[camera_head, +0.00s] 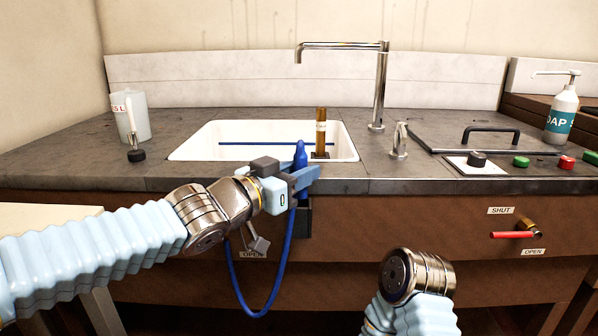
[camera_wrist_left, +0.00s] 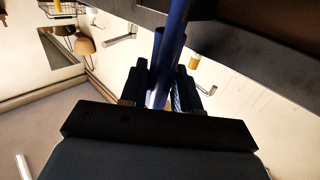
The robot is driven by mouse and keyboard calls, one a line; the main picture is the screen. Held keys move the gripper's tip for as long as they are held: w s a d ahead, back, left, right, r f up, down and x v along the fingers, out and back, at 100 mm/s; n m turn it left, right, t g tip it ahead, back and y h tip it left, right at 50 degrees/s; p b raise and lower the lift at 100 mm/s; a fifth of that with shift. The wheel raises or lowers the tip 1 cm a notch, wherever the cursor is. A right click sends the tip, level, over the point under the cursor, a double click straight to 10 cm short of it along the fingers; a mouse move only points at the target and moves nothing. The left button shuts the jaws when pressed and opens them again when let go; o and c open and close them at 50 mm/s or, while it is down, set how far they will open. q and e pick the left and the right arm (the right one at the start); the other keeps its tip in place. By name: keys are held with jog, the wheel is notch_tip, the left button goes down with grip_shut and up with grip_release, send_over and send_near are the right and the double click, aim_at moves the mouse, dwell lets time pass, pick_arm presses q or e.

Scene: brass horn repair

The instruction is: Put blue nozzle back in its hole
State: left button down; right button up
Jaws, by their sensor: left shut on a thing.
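The blue nozzle (camera_head: 301,156) stands roughly upright at the sink's front edge, its pointed tip up. My left gripper (camera_head: 302,181) is shut on it. In the left wrist view the blue nozzle (camera_wrist_left: 168,55) passes between the two dark fingers of my left gripper (camera_wrist_left: 163,88). A blue hose (camera_head: 236,275) hangs in a loop below the gripper. A dark bracket (camera_head: 305,218) sits on the cabinet front just below the nozzle. The nozzle's lower end and the hole are hidden or not clear. My right arm shows at the lower right, without its gripper.
The white sink (camera_head: 195,150) holds an upright brass-coloured tube (camera_head: 321,130) and a thin blue rod (camera_head: 262,144). A tall tap (camera_head: 380,90) stands behind. A red lever (camera_head: 512,234) is on the cabinet front. A white jug (camera_head: 137,115) stands left; a soap bottle (camera_head: 562,115) right.

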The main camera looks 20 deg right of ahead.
pick_arm(q)
jog(key=shift+f+b, duration=0.7)
jog(key=shift+f, duration=0.2)
jog(key=shift+r, duration=0.1)
jog(key=shift+r+p, duration=1)
jog(key=shift+p, duration=0.2)
jog(key=shift+p, duration=0.3)
dwell(0.7)
jog(key=shift+f+b, duration=0.95)
jog(key=shift+f, duration=0.15)
jog(key=c, duration=0.8)
grip_release()
jog(key=shift+o, duration=0.3)
jog(key=shift+a, duration=0.1)
jog(key=shift+f, duration=0.1)
